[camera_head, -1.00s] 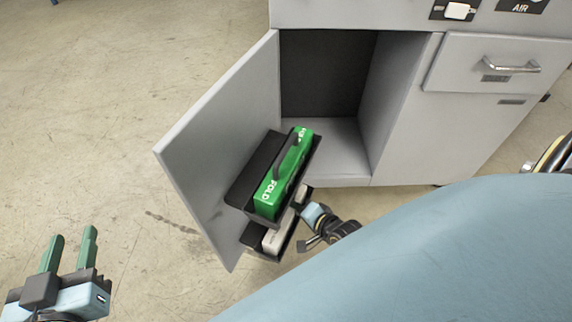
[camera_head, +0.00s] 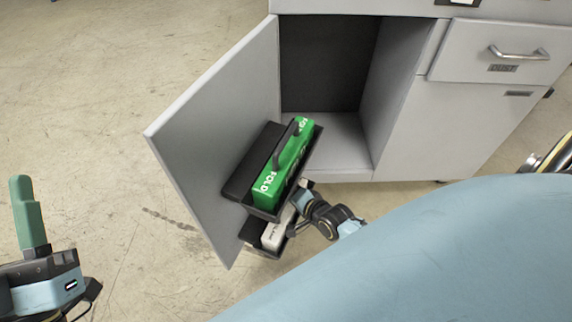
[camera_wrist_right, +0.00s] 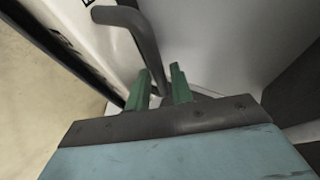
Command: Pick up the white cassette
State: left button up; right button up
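The white cassette (camera_head: 273,236) sits in the lower black door rack (camera_head: 262,251), beneath the green cassette. In the right wrist view the white cassette (camera_wrist_right: 85,40) is a pale block at upper left with a dark bar handle (camera_wrist_right: 122,17). My right gripper (camera_wrist_right: 160,85) has its green fingers apart, with the lower end of the handle between or just beyond them; contact is not clear. In the head view my right gripper (camera_head: 303,198) is beside the racks, its fingertips hidden. My left gripper (camera_head: 28,215) is at the left edge, one finger showing, away from everything.
A green cassette (camera_head: 284,175) marked FOLD, with a dark handle, lies in the upper black rack (camera_head: 240,184), close above. The grey cabinet door (camera_head: 215,130) stands open left of the racks. The open compartment (camera_head: 330,75) looks empty. The floor at left is clear.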

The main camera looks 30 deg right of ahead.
jog(key=shift+w+f, duration=0.25)
jog(key=shift+w, duration=0.1)
grip_shut()
jog(key=shift+a+r, duration=0.1)
dwell(1.2)
